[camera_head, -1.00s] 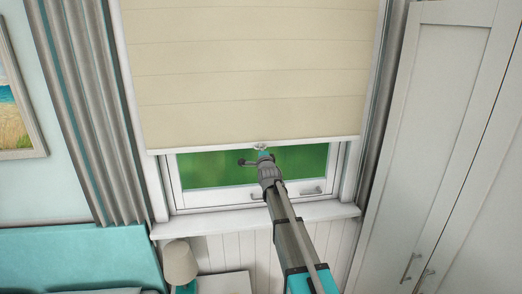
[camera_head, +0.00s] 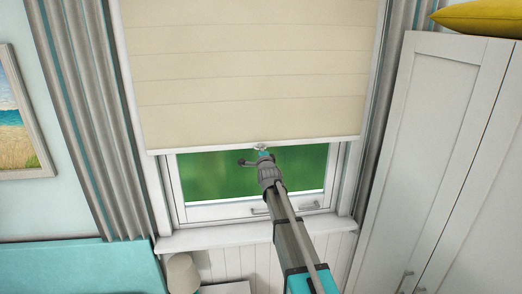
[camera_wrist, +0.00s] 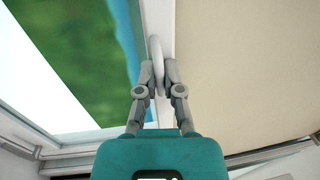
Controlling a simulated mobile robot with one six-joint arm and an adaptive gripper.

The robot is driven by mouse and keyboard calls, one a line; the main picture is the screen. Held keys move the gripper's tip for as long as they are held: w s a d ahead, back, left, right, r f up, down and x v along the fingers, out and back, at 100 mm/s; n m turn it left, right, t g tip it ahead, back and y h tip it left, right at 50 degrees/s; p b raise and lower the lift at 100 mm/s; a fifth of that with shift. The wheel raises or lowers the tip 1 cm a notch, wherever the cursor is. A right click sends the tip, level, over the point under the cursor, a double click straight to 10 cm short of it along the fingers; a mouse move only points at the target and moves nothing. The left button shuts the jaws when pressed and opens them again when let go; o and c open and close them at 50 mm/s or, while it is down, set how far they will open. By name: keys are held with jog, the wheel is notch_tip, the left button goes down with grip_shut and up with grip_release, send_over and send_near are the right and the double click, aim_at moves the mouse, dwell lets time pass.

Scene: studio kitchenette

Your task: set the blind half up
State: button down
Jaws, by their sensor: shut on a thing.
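The cream blind (camera_head: 250,75) hangs over the upper part of the window in the head view, with green showing in the gap between its bottom bar (camera_head: 200,148) and the sill. My gripper (camera_head: 262,154) is at the middle of the bottom bar. The blind's cloth (camera_wrist: 245,70) fills the right side of that view. The blind's top is out of view.
The window sill (camera_head: 215,239) lies below my arm. Grey curtains (camera_head: 90,120) hang on both sides. A tall white cupboard (camera_head: 440,160) stands on the right with a yellow cushion (camera_head: 480,17) on top. A lamp (camera_head: 182,272) stands below the sill.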

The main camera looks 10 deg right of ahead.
jog(key=c, duration=0.8)
grip_release()
jog(key=shift+o, duration=0.2)
jog(key=shift+f, duration=0.15)
notch_tip(320, 180, down, 30)
jog(key=s+b, duration=0.1)
jog(key=b, duration=2.9)
jog(key=shift+s, duration=0.35)
